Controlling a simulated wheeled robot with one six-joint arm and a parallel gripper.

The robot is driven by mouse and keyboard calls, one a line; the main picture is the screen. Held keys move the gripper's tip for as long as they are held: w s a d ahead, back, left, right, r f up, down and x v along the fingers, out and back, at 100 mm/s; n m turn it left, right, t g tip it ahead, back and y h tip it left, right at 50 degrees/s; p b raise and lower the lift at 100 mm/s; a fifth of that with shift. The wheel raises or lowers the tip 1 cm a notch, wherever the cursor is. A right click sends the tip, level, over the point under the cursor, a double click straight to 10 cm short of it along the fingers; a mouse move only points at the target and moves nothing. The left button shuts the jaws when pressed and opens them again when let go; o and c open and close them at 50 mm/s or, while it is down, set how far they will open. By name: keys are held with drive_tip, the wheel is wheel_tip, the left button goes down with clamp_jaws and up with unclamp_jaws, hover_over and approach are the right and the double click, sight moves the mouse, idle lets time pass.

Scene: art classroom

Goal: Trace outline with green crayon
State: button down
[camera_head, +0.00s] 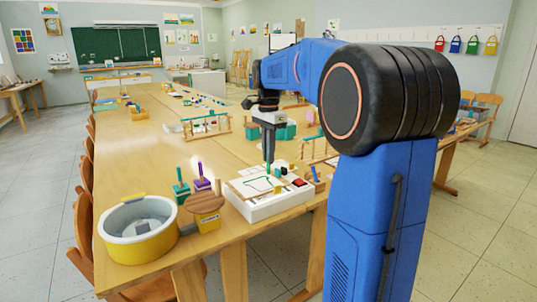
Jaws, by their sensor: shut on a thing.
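My gripper (268,160) points down over the white drawing box (265,212) near the table's front right edge. It is shut on a thin green crayon (268,168), whose lower end meets or nearly meets the paper; I cannot tell which. The paper (248,187) lies on top of the box. A dark green outline (258,184) shows on it, in part hidden by small things and by the gripper. How much of the outline is drawn is too small to tell.
A yellow and white tub (137,247) stands at the table's front left corner. Beside it are a wooden-topped container (204,210), a green-handled tool (180,187) and a purple-handled one (201,178). A red block (299,183) sits on the box's right. The table's left middle is clear.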

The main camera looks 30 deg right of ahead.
drive_tip(key=shift+f, duration=1.5)
idle(0.5)
idle(0.7)
drive_tip(key=shift+r, duration=2.05)
